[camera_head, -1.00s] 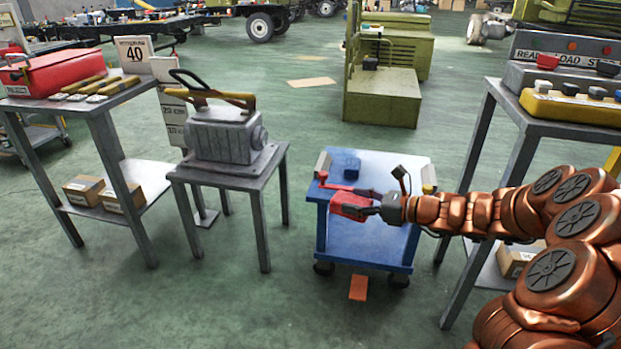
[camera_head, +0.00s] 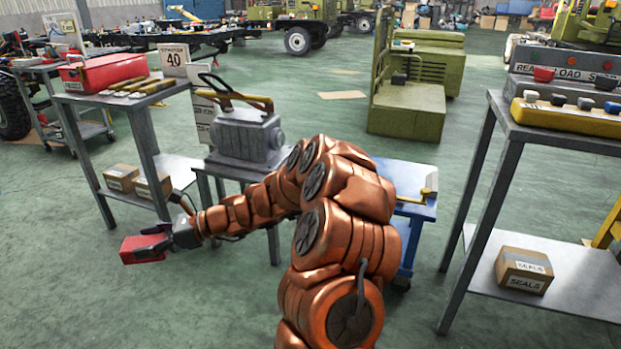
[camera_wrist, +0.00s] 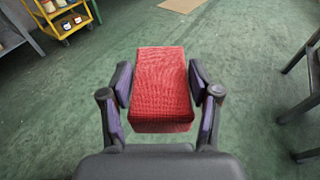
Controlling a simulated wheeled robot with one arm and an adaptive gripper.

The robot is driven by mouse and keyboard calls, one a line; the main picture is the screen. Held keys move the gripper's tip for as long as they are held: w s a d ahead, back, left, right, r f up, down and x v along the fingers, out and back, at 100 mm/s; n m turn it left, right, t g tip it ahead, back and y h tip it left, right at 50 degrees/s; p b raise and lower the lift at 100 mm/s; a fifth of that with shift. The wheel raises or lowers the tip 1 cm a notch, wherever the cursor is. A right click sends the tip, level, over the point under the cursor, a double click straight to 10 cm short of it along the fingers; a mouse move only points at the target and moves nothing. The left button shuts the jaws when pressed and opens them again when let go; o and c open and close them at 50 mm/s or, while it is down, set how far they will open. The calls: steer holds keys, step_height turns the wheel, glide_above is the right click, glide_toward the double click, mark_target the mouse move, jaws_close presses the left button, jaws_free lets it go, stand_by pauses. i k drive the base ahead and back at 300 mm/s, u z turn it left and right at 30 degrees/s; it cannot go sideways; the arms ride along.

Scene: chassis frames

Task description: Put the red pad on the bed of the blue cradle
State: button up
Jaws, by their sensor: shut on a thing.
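My gripper (camera_head: 160,243) is shut on the red pad (camera_head: 142,249) and holds it above the green floor, left of my arm. In the wrist view the red pad (camera_wrist: 162,90) sits between the two fingers, a red block with a textured top. The blue cart (camera_head: 420,210) stands behind my arm, which hides most of its top.
A grey stand (camera_head: 222,168) with a grey machine (camera_head: 245,135) is behind my arm. A shelf table (camera_head: 115,97) with a red toolbox (camera_head: 103,71) stands at left. A grey table (camera_head: 568,141) stands at right. Open floor lies in the left foreground.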

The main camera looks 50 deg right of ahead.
mark_target(395, 181)
steer(key=u, duration=0.8)
steer(key=i, duration=3.15)
steer(key=z, duration=3.65)
steer(key=i, duration=1)
steer(key=u, duration=0.05)
